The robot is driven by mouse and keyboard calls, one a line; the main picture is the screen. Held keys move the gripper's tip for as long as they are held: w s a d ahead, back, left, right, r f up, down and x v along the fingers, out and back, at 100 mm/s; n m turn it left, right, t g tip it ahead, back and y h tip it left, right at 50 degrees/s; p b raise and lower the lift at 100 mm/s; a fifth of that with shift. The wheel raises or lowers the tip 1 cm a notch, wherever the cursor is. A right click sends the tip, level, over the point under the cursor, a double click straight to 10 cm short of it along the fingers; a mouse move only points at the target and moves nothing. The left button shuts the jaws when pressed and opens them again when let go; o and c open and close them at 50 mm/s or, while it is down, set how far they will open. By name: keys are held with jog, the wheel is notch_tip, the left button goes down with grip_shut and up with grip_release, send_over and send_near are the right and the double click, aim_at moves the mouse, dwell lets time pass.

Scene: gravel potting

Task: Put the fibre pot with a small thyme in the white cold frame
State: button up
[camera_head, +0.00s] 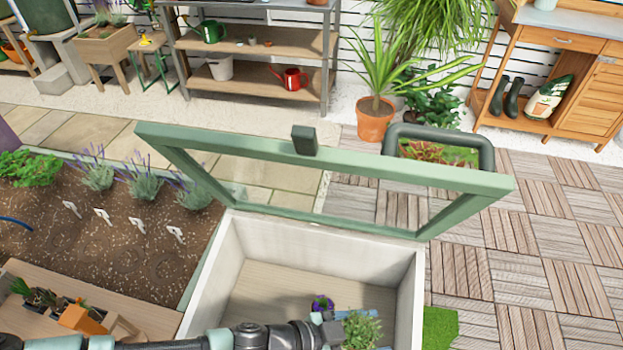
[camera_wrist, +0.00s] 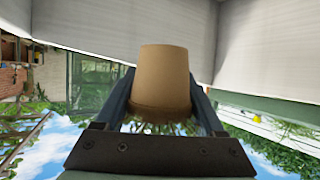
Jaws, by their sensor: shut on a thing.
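The white cold frame (camera_head: 236,262) stands open at the bottom centre of the head view, its green-framed lid (camera_head: 330,160) raised. My gripper (camera_head: 352,318) is over the inside of the frame, towards its right side. It is shut on the fibre pot (camera_wrist: 165,75), a plain brown tapered pot. The small thyme (camera_head: 362,332) shows as green leaves at the gripper in the head view, where its pot is hidden. The wrist view is upside down, with sky at the bottom, so the pot looks roughly upright. Whether it touches the frame floor I cannot tell.
A wooden bench (camera_head: 140,308) with small plants stands left of the frame. A soil bed (camera_head: 120,235) with white labels lies behind it. The frame's left floor (camera_head: 265,290) looks clear.

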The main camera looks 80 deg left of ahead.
aim_at(371, 334)
jog(key=f+b, duration=0.2)
jog(key=f, duration=0.1)
jog(key=w+a+f+b, duration=0.1)
jog(key=f, duration=0.1)
jog(key=shift+w+a+b, duration=0.1)
jog(key=shift+b, duration=0.3)
notch_tip(371, 334, down, 10)
jog(key=b, duration=0.3)
jog(key=shift+f, duration=0.1)
jog(key=o, duration=1.4)
jog(key=shift+s+r, duration=0.2)
jog(key=shift+r, duration=0.05)
jog(key=p+v, duration=0.2)
jog(key=v, duration=0.9)
jog(key=shift+s, duration=0.2)
